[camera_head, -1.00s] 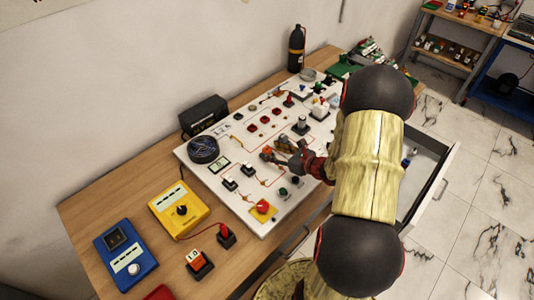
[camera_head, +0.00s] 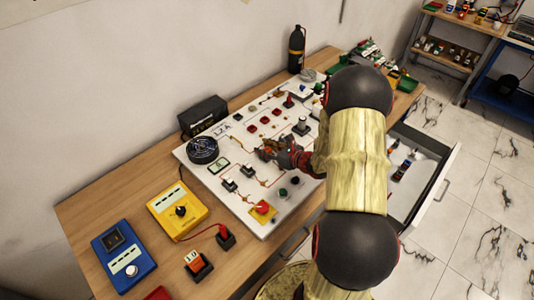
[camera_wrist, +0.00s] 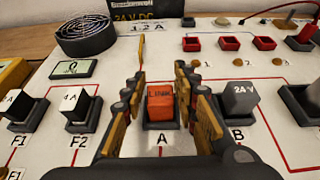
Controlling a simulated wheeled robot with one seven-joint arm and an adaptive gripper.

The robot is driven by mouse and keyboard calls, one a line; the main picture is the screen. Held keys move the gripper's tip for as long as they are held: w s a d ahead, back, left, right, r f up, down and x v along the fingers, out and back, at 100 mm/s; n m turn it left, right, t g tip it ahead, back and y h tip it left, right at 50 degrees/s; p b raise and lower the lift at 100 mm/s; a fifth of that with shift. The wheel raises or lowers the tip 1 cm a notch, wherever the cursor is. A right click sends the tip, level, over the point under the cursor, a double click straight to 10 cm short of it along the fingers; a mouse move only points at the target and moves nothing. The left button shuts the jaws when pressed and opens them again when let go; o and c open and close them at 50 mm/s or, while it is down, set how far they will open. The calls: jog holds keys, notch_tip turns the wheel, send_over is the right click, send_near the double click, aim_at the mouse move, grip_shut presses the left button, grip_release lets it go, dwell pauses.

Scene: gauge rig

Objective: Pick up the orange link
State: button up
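The orange link (camera_wrist: 161,102) is a small block marked "LINK". It sits upright in the dark socket labelled A on the white panel (camera_head: 225,200). In the wrist view my gripper (camera_wrist: 160,85) is open, with one finger left of the link and one finger right of it. I see a gap on each side, so the fingers do not appear to touch it. In the head view my gripper (camera_head: 268,148) is low over the middle of the panel and largely hides the link.
A grey block marked 24 V (camera_wrist: 240,98) stands in socket B just right of my right finger. Fuse blocks F1 (camera_wrist: 15,105) and F2 (camera_wrist: 80,105) stand to the left. A round black fan (camera_wrist: 85,35) is behind. An open drawer (camera_head: 437,185) lies right of the bench.

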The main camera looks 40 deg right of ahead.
jog(key=c, duration=0.6)
grip_shut()
jog(key=shift+r, duration=0.1)
jog(key=shift+r, duration=0.5)
notch_tip(320, 180, up, 3)
jog(key=shift+f+p, duration=0.2)
jog(key=shift+p, duration=0.45)
jog(key=w+r+p+v, duration=0.1)
jog(key=r+p+v, duration=0.1)
jog(key=v, duration=1.4)
jog(key=shift+s+a+r+p, duration=0.2)
jog(key=shift+a+r+p, duration=0.15)
jog(key=shift+p, duration=0.25)
